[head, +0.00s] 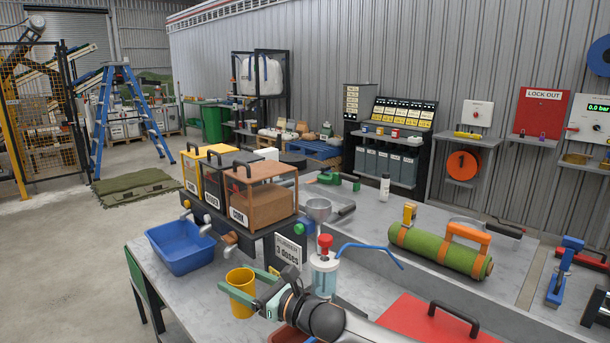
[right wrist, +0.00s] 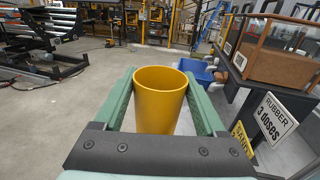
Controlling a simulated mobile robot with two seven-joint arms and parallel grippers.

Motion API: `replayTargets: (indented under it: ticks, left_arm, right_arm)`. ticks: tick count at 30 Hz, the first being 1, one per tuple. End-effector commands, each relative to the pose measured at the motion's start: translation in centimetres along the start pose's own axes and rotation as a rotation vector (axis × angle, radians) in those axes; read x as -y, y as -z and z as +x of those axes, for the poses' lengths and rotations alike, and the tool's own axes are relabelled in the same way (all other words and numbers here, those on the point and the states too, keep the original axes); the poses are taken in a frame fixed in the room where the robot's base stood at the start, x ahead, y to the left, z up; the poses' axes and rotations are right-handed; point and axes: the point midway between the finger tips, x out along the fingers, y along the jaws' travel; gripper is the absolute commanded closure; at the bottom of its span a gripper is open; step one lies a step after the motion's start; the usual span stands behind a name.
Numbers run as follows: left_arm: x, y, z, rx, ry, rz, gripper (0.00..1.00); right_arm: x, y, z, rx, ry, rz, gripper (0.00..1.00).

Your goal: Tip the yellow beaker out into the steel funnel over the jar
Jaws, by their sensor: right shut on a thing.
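The yellow beaker (head: 241,299) is upright between the green fingers of my right gripper (head: 243,283), above the front left of the grey bench. In the right wrist view the beaker (right wrist: 160,95) has a finger against each side; its bottom and any contents are hidden. A round steel vessel (head: 317,209) stands behind, beside the dispenser rack; it may be the funnel, but no jar shows clearly under it. My left gripper is not in view.
A blue bin (head: 180,248) lies left of the beaker, under the dispenser rack (head: 265,232). A "3 doses" sign (head: 288,254) stands just behind my gripper. A green turf roll (head: 440,251) and a red lid (head: 430,325) with a black handle are to the right.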

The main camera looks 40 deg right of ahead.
Motion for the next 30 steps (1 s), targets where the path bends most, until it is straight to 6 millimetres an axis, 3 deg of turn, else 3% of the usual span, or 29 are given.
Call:
replayTargets:
  ticks: [1, 6, 15, 24, 30]
  left_arm:
    - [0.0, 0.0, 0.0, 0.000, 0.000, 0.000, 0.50]
    - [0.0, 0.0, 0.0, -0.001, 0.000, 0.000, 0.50]
    - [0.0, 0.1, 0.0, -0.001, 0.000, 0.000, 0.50]
    - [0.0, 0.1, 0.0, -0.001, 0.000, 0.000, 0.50]
    - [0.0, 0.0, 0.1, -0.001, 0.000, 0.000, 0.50]
  right_arm:
    - [1.7, -1.5, 0.3, 0.004, 0.013, -0.009, 0.88]
    - [6.8, -6.2, 0.6, 0.004, 0.060, -0.010, 0.88]
    - [14.3, -14.4, -0.7, 0.004, 0.152, -0.005, 0.88]
    - [18.6, -19.5, -2.6, 0.002, 0.213, 0.001, 0.88]
    - [19.8, -20.9, -3.3, 0.000, 0.230, 0.004, 0.88]
